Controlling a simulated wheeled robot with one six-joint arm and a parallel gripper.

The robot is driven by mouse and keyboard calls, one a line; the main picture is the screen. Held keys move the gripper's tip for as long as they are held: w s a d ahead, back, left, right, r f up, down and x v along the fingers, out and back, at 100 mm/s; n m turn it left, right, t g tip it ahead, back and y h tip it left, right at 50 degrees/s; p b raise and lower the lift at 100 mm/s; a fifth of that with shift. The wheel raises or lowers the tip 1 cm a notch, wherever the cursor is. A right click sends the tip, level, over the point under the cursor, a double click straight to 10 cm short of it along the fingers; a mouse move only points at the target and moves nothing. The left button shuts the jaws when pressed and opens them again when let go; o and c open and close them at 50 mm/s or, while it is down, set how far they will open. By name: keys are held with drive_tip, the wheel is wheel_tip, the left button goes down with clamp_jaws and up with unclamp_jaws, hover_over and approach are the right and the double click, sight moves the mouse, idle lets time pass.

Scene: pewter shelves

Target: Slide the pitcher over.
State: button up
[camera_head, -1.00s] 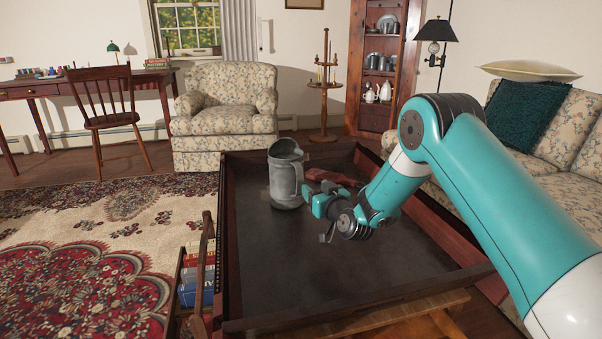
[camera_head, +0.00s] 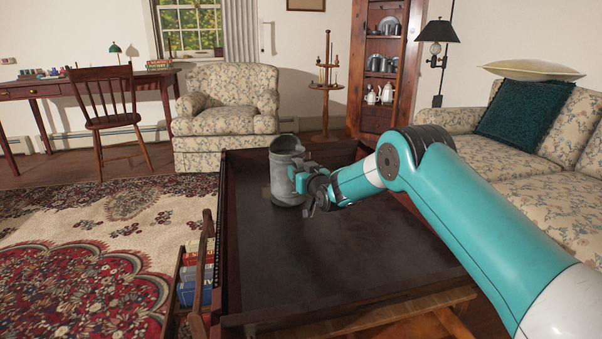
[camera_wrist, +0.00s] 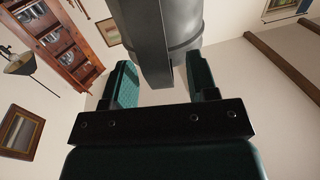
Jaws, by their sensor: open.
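The grey metal pitcher (camera_head: 284,160) stands upright near the far left part of the dark tray-topped table (camera_head: 320,262). My gripper (camera_head: 297,178) is at the pitcher's right side, where its handle is. In the wrist view my gripper (camera_wrist: 162,78) is open, its two teal fingers apart. The pitcher (camera_wrist: 185,30) rises between and beyond the fingers, with a dark strip, apparently its handle, in front. Whether a finger touches the pitcher I cannot tell. My gripper hides part of the pitcher's right side.
The table has a raised wooden rim (camera_head: 226,240). Its middle and front are clear. Books (camera_head: 192,290) sit in a low rack at its left. A floral armchair (camera_head: 226,112) stands beyond, and a floral sofa (camera_head: 540,190) stands on the right.

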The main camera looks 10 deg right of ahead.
clamp_jaws()
idle(1.3)
